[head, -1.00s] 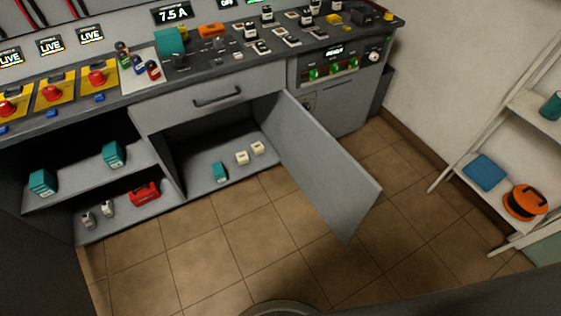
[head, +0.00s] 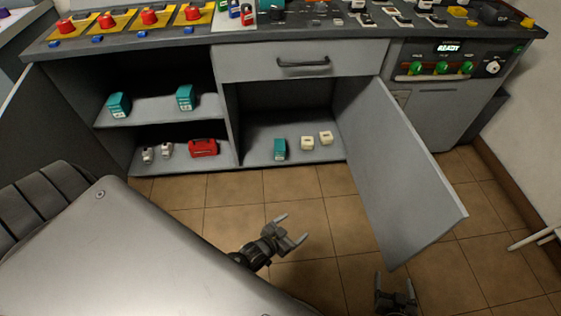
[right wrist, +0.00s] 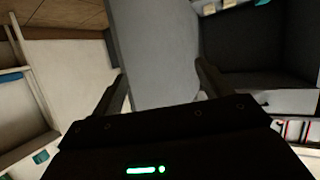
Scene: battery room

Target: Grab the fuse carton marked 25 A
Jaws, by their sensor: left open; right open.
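Three teal cartons show in the head view, and their labels are too small to read, so I cannot tell which is marked 25 A. Two stand on the upper left shelf, a left one (head: 118,105) and a right one (head: 185,97). A third teal carton (head: 280,149) stands on the floor of the open cabinet under the drawer. My left gripper (head: 293,228) is open and empty, in front of that cabinet. My right gripper (head: 395,279) is open at the bottom, near the door's lower edge. In the right wrist view its fingers (right wrist: 162,86) are apart with nothing held.
The open grey cabinet door (head: 400,165) juts out between the cabinet and the right side. Two cream boxes (head: 307,142) (head: 326,138) sit right of the third carton. A red case (head: 203,147) lies on the lower left shelf. A drawer (head: 300,60) is shut above.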

